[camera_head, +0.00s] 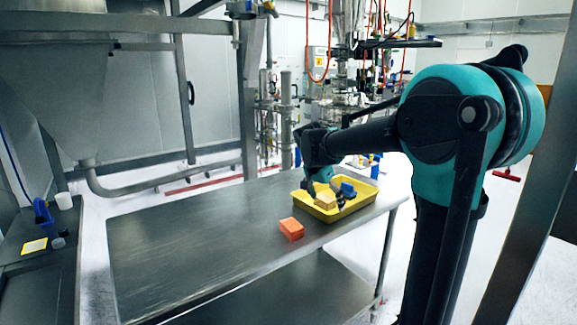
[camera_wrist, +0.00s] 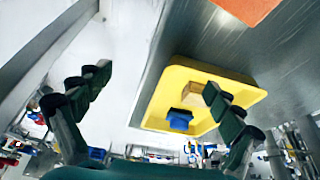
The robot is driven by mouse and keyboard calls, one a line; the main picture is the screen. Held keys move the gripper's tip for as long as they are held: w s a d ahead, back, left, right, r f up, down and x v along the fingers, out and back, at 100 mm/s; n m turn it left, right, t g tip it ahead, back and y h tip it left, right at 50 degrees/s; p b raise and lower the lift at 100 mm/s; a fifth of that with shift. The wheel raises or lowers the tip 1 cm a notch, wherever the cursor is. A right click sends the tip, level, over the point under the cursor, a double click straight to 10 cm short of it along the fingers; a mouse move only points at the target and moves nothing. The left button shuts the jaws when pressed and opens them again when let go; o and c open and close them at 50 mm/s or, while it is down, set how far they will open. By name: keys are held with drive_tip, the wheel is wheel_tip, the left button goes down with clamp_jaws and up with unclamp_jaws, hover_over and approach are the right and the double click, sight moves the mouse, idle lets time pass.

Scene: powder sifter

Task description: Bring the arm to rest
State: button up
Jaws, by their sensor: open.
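My gripper (camera_head: 312,186) hangs at the end of my arm over the left part of the yellow tray in the head view. In the wrist view my gripper (camera_wrist: 155,86) has its two dark green fingers spread wide, with nothing between them. The yellow tray (camera_head: 352,209) stands on the steel table's right end and also shows in the wrist view (camera_wrist: 246,94). In the tray lie a tan block (camera_head: 325,202) and a blue object (camera_head: 348,189). How far the fingers are above the tray is hard to tell.
An orange block (camera_head: 291,229) lies on the steel table (camera_head: 190,240), just left of the tray. The table's left part is bare. A side bench (camera_head: 38,280) at far left holds a blue item and a white cup (camera_head: 63,200). Steel pipework stands behind the table.

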drive_tip(key=s+d+f+n+y, duration=0.1)
drive_tip(key=s+d+f+n, duration=0.2)
drive_tip(key=s+f, duration=0.6)
drive_tip(key=s+d+f+n+t+y, duration=0.1)
drive_tip(key=s+f+n, duration=0.5)
drive_tip(key=s, duration=0.9)
wheel_tip(320, 180, down, 3)
drive_tip(key=d+y, duration=0.1)
drive_tip(key=d, duration=0.1)
drive_tip(key=shift+s+d, duration=0.3)
drive_tip(key=shift+s, duration=0.1)
